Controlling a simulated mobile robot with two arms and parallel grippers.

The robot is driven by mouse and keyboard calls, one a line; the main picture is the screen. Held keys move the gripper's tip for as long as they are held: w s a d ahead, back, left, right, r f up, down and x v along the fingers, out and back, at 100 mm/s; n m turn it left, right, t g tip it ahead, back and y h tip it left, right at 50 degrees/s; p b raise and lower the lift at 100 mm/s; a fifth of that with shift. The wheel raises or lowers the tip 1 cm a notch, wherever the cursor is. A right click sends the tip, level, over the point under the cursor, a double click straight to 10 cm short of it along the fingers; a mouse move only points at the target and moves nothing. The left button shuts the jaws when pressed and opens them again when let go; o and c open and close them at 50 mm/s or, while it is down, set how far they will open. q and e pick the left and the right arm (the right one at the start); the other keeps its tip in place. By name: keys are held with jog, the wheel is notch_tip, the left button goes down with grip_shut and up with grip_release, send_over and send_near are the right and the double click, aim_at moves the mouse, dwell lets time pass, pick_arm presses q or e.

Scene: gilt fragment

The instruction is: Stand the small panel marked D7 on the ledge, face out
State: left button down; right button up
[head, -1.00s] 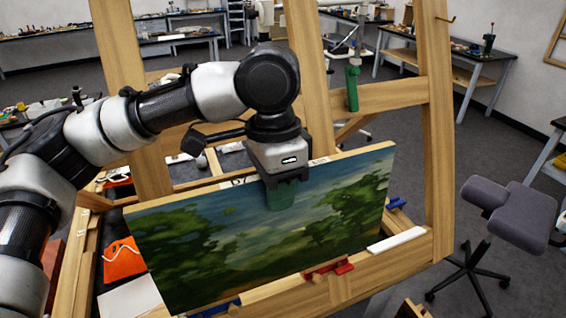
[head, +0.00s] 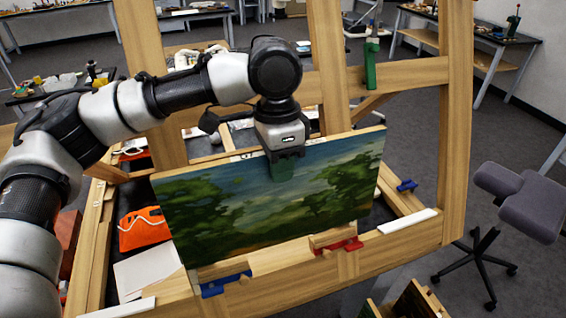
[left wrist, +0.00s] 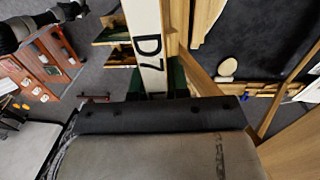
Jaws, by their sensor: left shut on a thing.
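The small panel (head: 270,205) shows a painted green landscape with trees, its painted face toward me in the head view. My left gripper (head: 285,168) is shut on the middle of its top edge from above, with green pads at the jaws. In the left wrist view the pale panel edge (left wrist: 144,40) carries the mark D7. The panel stands nearly upright, its lower edge close above or at the wooden easel ledge (head: 290,279). I cannot tell whether it touches the ledge. My right gripper is not in view.
A blue clip (head: 225,284) and a red clip (head: 340,247) with wooden blocks sit along the ledge. White strips (head: 408,221) lie near its ends. Easel uprights (head: 458,130) stand behind the panel and at right. A grey kneeling chair (head: 520,200) is at far right.

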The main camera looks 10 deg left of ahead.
pick_arm(q)
notch_tip(320, 180, down, 6)
jog(key=w+a, duration=0.1)
jog(key=w, duration=0.1)
jog(key=shift+a, duration=0.15)
dwell(0.6)
jog(key=c, duration=1)
grip_release()
jog(key=shift+f, duration=0.1)
